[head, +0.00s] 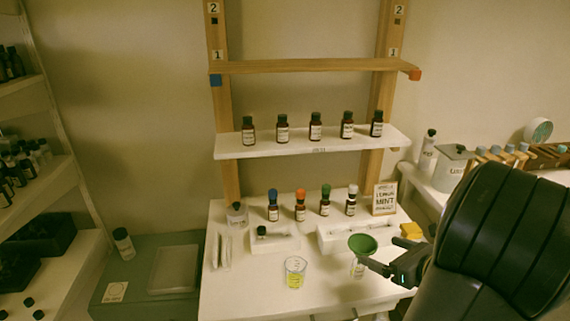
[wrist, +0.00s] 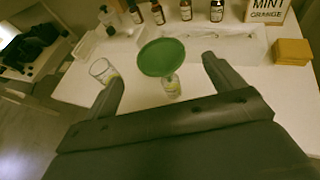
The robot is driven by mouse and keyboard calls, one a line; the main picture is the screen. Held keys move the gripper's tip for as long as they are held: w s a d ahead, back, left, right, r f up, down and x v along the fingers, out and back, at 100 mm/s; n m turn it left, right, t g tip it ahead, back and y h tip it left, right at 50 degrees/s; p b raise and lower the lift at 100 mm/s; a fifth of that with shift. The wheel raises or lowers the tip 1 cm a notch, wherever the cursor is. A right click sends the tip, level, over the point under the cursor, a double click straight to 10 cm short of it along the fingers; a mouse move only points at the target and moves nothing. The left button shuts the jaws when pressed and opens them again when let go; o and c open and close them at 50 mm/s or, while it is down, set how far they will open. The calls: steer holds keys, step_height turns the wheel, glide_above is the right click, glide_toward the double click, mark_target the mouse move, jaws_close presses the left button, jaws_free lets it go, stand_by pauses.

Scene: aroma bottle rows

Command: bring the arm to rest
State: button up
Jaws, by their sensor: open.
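My gripper (head: 388,258) is open over the front right of the white table (head: 240,297). In the wrist view my gripper (wrist: 165,75) has its two fingers spread wide, with nothing held between them. A green funnel (head: 362,244) sits on a small clear bottle (head: 358,269) just left of my fingers. In the wrist view the funnel (wrist: 162,57) and the bottle (wrist: 171,87) appear beyond and between the fingers. I cannot tell whether a finger touches them. My dark arm reaches in from the lower right.
A beaker with yellow liquid (head: 295,272) stands left of the funnel. Bottles with coloured caps, such as the blue-capped one (head: 273,206), stand behind. A recipe sign (head: 384,198) and yellow block (head: 411,230) are at the right. A white shelf (head: 270,148) holds several dark bottles.

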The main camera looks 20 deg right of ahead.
mark_target(356, 240)
steer(key=x, duration=0.9)
steer(key=shift+w+f, duration=0.2)
steer(key=shift+w, duration=0.15)
steer(key=shift+s+r, duration=0.1)
steer(key=shift+r, duration=0.25)
